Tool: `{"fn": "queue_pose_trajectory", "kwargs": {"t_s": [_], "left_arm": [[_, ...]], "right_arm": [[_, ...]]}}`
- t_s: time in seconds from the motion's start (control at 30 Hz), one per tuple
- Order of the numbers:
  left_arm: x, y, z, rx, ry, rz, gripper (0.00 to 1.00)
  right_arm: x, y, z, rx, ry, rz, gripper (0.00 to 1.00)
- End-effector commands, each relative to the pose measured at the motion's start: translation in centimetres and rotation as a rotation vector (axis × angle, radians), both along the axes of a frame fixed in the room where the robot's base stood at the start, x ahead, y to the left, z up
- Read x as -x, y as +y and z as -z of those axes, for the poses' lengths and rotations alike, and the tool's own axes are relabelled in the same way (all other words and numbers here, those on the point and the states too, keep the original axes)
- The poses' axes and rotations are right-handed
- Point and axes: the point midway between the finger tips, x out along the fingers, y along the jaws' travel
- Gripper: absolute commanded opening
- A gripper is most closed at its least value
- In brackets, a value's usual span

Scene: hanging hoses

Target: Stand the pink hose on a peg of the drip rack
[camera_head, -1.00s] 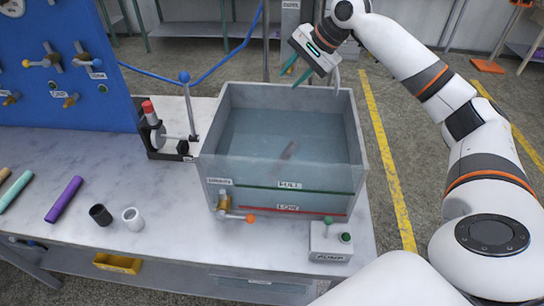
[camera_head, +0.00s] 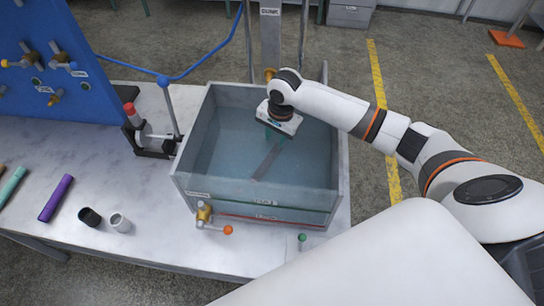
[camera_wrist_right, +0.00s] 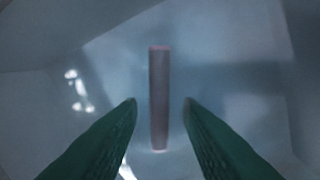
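The pink hose (camera_head: 268,162) lies under the water in the clear-walled tank (camera_head: 182,166) and looks dull greyish pink. In the right wrist view, the hose (camera_wrist_right: 159,100) runs nearly straight away from me, between and beyond my two green fingers. My right gripper (camera_head: 272,138) points down inside the tank, just behind the hose. Its fingers are apart with nothing between them, and they look dim through the water. I cannot tell how far the fingertips are from the hose. My left gripper is not in view. I cannot make out the drip rack.
A purple hose (camera_head: 56,198) and a teal hose (camera_head: 12,186) lie on the bench at left, near a black cup (camera_head: 90,217) and a white cup (camera_head: 120,222). A valve with an orange knob (camera_head: 227,230) is on the tank's front. A blue panel (camera_head: 60,60) stands at left.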

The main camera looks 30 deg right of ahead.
Motion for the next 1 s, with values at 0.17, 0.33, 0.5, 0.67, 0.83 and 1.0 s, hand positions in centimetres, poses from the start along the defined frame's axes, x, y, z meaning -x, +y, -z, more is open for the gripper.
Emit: {"fn": "queue_pose_trajectory", "kwargs": {"t_s": [0.17,0.33,0.5,0.67,0.83,1.0], "left_arm": [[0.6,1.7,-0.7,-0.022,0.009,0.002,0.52],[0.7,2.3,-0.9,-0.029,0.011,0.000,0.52],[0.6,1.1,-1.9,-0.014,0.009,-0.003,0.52],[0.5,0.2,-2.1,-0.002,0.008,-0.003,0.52],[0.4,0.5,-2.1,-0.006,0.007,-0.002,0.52],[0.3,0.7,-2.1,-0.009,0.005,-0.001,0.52]], "right_arm": [[-0.3,0.2,2.7,0.000,0.002,0.001,0.32],[-0.4,0.2,3.9,0.000,0.000,0.000,0.32],[-0.3,0.6,6.0,0.000,0.004,0.000,0.32],[-0.6,0.7,8.3,0.000,0.001,0.001,0.32],[-0.6,0.7,9.0,0.000,-0.001,-0.001,0.32],[-0.7,0.7,9.0,0.000,-0.001,-0.001,0.27]]}}
